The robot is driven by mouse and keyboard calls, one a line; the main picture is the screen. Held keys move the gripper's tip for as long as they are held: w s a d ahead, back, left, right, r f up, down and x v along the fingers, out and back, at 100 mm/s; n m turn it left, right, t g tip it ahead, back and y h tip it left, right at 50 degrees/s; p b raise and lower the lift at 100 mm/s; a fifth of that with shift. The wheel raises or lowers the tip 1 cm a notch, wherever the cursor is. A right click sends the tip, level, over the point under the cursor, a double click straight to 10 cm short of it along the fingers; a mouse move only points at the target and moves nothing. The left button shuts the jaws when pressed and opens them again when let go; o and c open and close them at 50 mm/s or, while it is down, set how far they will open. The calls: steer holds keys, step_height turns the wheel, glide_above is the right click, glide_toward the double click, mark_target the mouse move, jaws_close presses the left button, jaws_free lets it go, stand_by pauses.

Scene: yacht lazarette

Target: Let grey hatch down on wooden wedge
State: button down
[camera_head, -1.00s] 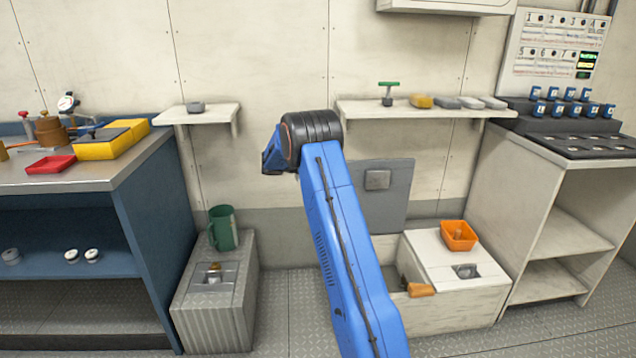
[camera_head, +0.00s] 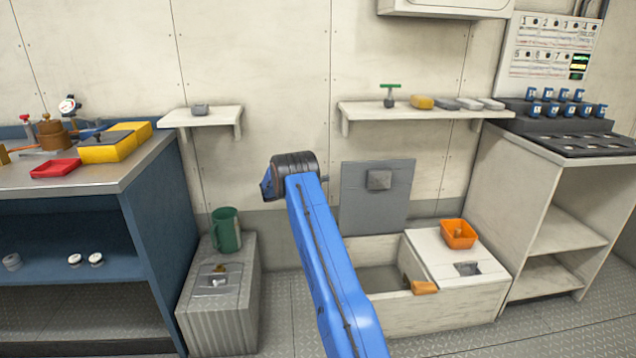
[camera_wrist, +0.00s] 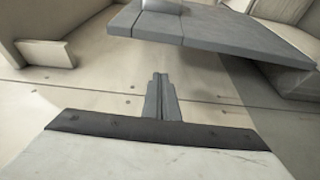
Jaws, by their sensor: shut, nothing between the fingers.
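The grey hatch (camera_head: 360,213) stands raised at the back of an open white locker in the head view, with a square handle block (camera_head: 379,180) on its face. It also shows across the top of the wrist view (camera_wrist: 210,37). The orange-brown wooden wedge (camera_head: 425,287) sits at the right end of the locker opening, on the front rim. My gripper (camera_wrist: 160,80) is shut and empty in the wrist view, with the hatch beyond its tips and apart from it. In the head view my blue arm hides the gripper.
The locker's fixed right top (camera_head: 440,250) carries an orange tray (camera_head: 459,234). A wall shelf (camera_head: 430,110) with several small items hangs above the hatch. A grey ribbed box (camera_head: 216,315) with a green mug (camera_head: 226,230) stands left. Bare floor lies in front.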

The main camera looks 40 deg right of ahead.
steer(key=x, duration=0.5)
steer(key=shift+s+d, duration=0.2)
steer(key=shift+d, duration=0.1)
steer(key=s+a, duration=0.2)
steer(key=s, duration=0.1)
steer(key=shift+s+f, duration=0.1)
steer(key=shift+s, duration=0.05)
steer(key=shift+a, duration=0.15)
